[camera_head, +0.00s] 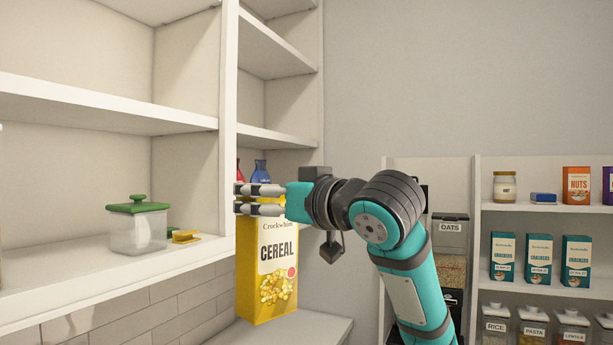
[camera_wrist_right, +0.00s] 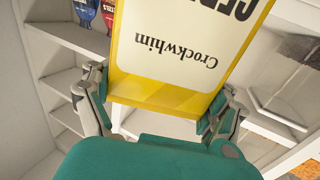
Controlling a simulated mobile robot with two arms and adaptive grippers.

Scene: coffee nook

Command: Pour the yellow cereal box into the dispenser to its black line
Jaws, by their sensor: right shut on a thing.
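The yellow cereal box (camera_head: 266,268), labelled Crockwhim Cereal, is upright in the head view. My right gripper (camera_head: 242,198) is shut on it near its top, coming in from the right. In the right wrist view the box (camera_wrist_right: 180,50) sits between the two fingers of the gripper (camera_wrist_right: 160,105), its label upside down. I cannot tell whether its top is open, or whether its bottom touches the pale surface below. A clear container labelled OATS (camera_head: 449,268) stands at the right; no black line can be made out on it. My left gripper is not in view.
A green-lidded clear jar (camera_head: 137,230) and a small yellow item (camera_head: 184,236) stand on the left shelf. Red and blue items (camera_head: 260,171) stand behind the gripper. The right shelves hold cracker boxes (camera_head: 539,260), a nuts box (camera_head: 576,185) and several labelled containers (camera_head: 534,328).

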